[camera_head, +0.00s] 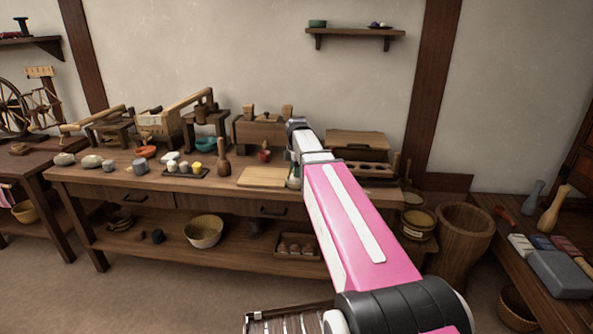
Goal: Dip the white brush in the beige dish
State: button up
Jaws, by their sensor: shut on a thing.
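My pink and white arm reaches from the lower right over the bench to a grey and black wrist joint near the bench's back. The fingers of my gripper cannot be made out; they seem to be hidden behind my arm. I cannot make out the white brush. No beige dish can be picked out for sure on the bench top. A beige bowl (203,231) stands on the lower shelf. A small greyish rounded thing (293,181) shows at the left edge of my arm, partly hidden; I cannot tell what it is.
The wooden bench (110,177) bears a pale board (262,177), a dark tray (200,175) with small pots, a teal bowl (205,144), an orange dish (146,152), stones and wooden tools. A wooden tub (463,235) and a side table stand right.

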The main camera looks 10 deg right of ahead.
jog(key=shift+f, duration=0.4)
dwell(1.3)
jog(key=shift+r, duration=3.55)
jog(key=shift+s+f+m, duration=0.1)
jog(key=shift+s+m, duration=0.45)
jog(key=shift+m, duration=0.25)
jog(key=s+f+m, duration=0.1)
jog(key=s+m, duration=0.9)
jog(key=m, duration=0.7)
jog(key=shift+f+m, duration=0.2)
jog(key=shift+m, duration=0.2)
